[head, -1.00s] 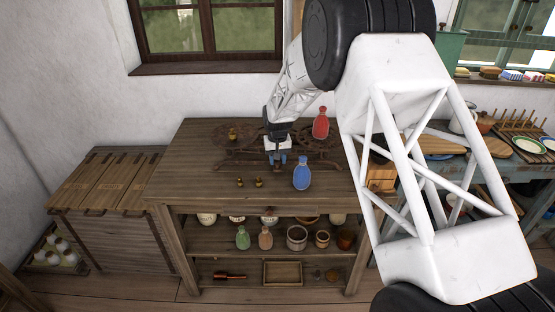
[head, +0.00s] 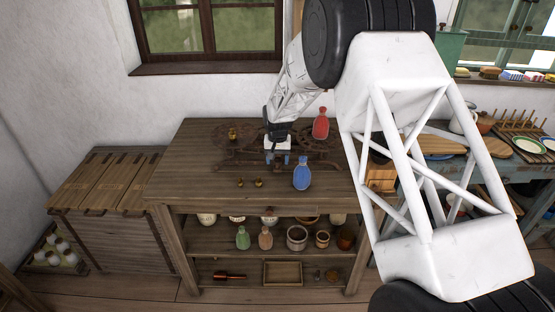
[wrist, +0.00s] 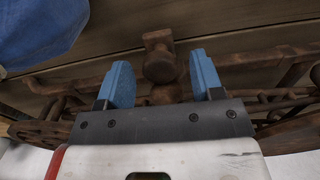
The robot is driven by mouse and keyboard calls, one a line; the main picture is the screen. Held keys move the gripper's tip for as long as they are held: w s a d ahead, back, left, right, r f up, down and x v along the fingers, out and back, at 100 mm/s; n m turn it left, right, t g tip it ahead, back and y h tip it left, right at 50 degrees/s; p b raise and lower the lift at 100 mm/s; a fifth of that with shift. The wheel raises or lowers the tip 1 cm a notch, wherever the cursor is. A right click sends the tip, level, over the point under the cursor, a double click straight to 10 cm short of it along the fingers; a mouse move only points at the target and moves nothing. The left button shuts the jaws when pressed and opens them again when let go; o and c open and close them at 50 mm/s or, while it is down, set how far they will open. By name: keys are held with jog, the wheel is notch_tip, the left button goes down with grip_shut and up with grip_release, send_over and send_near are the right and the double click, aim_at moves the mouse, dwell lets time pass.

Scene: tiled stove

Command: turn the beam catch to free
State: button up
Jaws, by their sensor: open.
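The beam catch (wrist: 161,58) is a rusty brown knob with a squarish head at the front of the scale, seen in the wrist view. My gripper (wrist: 162,76) is open, with one blue finger on each side of the knob and a visible gap to each. Whether the knob is deep between the fingers is hard to tell. In the head view my gripper (head: 278,160) is low at the scale's front middle and hides the catch. The rusty balance scale (head: 232,165) stands on the wooden bench. I cannot read the catch's setting.
A blue bottle (head: 302,174) stands close to the right of my gripper. A red bottle (head: 320,124) is on the scale's right side, and a brass weight (head: 232,134) on its left. Small brass weights (head: 258,183) sit in front. The bench's left front (head: 190,185) is clear.

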jog(key=shift+r, duration=0.1)
jog(key=shift+r, duration=3.8)
jog(key=shift+s+d+f+n+h, duration=0.35)
jog(key=shift+s+f+n+h, duration=0.25)
jog(key=shift+n, duration=0.3)
jog(key=s+d+f+n+t+h, duration=0.1)
jog(key=s+f+n+h, duration=0.1)
jog(key=n, duration=0.2)
jog(key=n+t+h, duration=0.3)
jog(key=n+t, duration=0.8)
jog(key=n, duration=1.5)
send_near(279, 162)
jog(key=shift+w+a+f, duration=0.1)
jog(key=shift+w+f, duration=0.3)
jog(key=shift+w, duration=0.1)
jog(key=shift+w+y, duration=0.15)
jog(key=shift+y, duration=0.15)
